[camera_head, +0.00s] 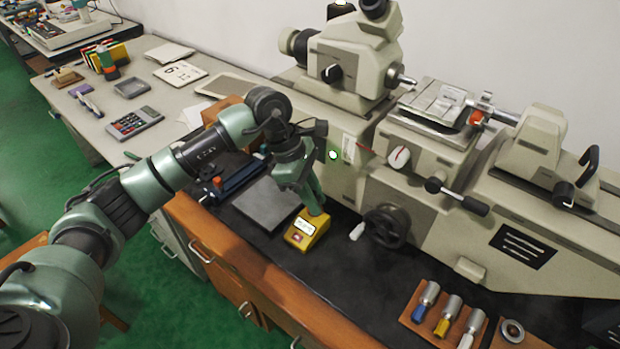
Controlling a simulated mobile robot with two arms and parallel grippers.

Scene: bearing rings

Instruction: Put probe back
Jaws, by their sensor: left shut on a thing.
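My left gripper (314,207) reaches down over the black bench top, with its fingers pointing at the yellow meter. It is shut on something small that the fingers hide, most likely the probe. The probe's shape cannot be made out here. The yellow meter (301,237) has a light display and a red mark, and sits on the black bench top near its front edge. The fingertips are at the meter's upper right edge; I cannot tell whether they touch it. My right gripper is not in view.
A large beige measuring machine (420,215) stands behind and right, with a black handwheel (386,226) close to the gripper. A dark grey plate (268,204) lies left of the meter. A wooden holder (419,325) with several metal-topped pieces and a ring (513,331) are at lower right.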

